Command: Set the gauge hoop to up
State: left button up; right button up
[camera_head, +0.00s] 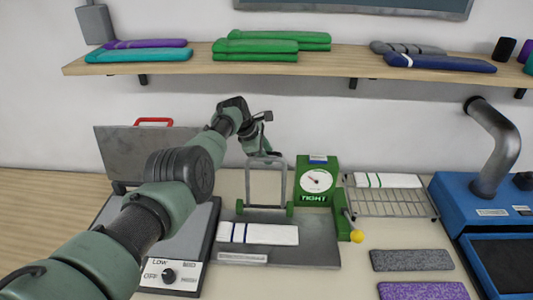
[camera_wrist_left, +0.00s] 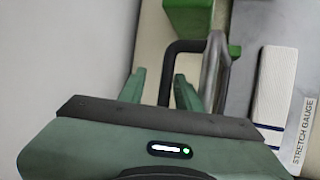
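The gauge hoop (camera_head: 287,185), a grey metal frame, stands upright on the stretch gauge (camera_head: 315,258), behind a white striped knit swatch (camera_head: 258,234). My left gripper (camera_head: 262,152) is at the top of the hoop. In the left wrist view, my left gripper (camera_wrist_left: 158,86) has its two green fingers apart. A dark bar of the hoop (camera_wrist_left: 185,46) runs down between them, closer to the right finger, with a visible gap to the left one. I cannot tell whether the right finger touches it. My right gripper is not in view.
A green dial box (camera_head: 316,181) reading TIGHT stands right of the hoop, with a yellow-knobbed lever (camera_head: 356,237) beside it. A wire rack (camera_head: 389,203) and a blue machine (camera_head: 490,220) are farther right. A grey press with a LOW/MED/HIGH knob (camera_head: 168,275) lies under my left arm.

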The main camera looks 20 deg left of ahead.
pick_arm(q)
jog(key=shift+p+v, duration=1.55)
jog(key=shift+p, duration=1)
jog(key=shift+a+r, duration=0.1)
jog(key=shift+r, duration=0.2)
jog(key=shift+v, duration=2.05)
jog(key=shift+s+f, duration=0.1)
jog(key=shift+s, duration=0.05)
